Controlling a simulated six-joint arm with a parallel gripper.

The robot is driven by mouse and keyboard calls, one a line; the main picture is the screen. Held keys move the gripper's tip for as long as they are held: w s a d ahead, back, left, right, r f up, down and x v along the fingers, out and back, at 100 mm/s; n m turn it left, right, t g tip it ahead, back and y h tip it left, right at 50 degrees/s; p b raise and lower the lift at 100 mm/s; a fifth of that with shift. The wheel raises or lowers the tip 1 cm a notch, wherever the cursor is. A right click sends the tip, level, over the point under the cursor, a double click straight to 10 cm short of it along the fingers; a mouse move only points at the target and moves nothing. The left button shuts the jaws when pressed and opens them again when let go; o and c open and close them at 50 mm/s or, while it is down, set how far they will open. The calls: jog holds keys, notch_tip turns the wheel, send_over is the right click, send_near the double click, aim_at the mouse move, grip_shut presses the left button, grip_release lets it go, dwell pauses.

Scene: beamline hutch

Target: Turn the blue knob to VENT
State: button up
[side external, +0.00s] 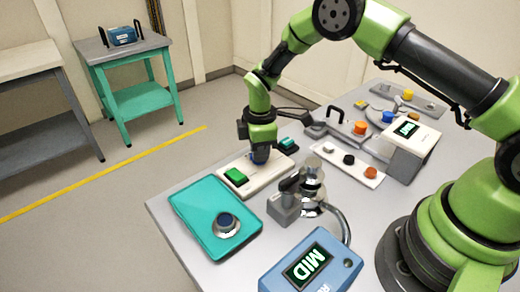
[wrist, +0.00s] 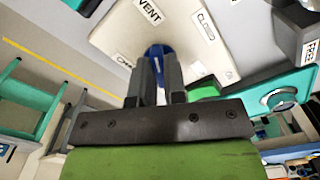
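The blue knob (wrist: 157,52) sits on a white panel (wrist: 118,38), between labels reading VENT (wrist: 149,10), CLOSED (wrist: 206,26) and a third, partly hidden one at the left. My gripper (wrist: 159,72) points down at the knob, with its two fingers close against the sides of the knob's raised grip. In the side external view, my gripper (side external: 260,158) is over the white panel (side external: 279,172), and only a little of the blue knob (side external: 257,157) shows. The fingers hide most of the knob, so I cannot tell exactly where it points.
A green button (side external: 236,176) is beside the knob. A teal box (side external: 195,205) with a dark blue dial stands in front. A metal fitting (side external: 285,207) and a blue display box reading MID (side external: 270,280) stand nearby. Another panel with several knobs (side external: 330,152) is to the right.

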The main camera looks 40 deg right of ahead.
jog(key=o, duration=0.4)
jog(key=shift+r, duration=0.1)
notch_tip(320, 180, up, 10)
dwell(0.3)
notch_tip(320, 180, up, 9)
jog(key=m+t, duration=0.2)
jog(key=m, duration=0.2)
send_over(271, 167)
jog(key=s+r+m+t+y, duration=0.1)
jog(key=s+r+m+t, duration=0.1)
jog(key=s+r+m, duration=0.35)
jog(key=s+r+m+t, duration=0.1)
jog(key=s+r+m, duration=0.1)
jog(key=s, duration=0.6)
jog(key=s+r+m+t+y, duration=0.1)
jog(key=s+r+m+t, duration=0.1)
jog(key=s+m, duration=0.2)
jog(key=s, duration=0.3)
jog(key=shift+s+d+m, duration=0.3)
jog(key=shift+s+m, duration=0.05)
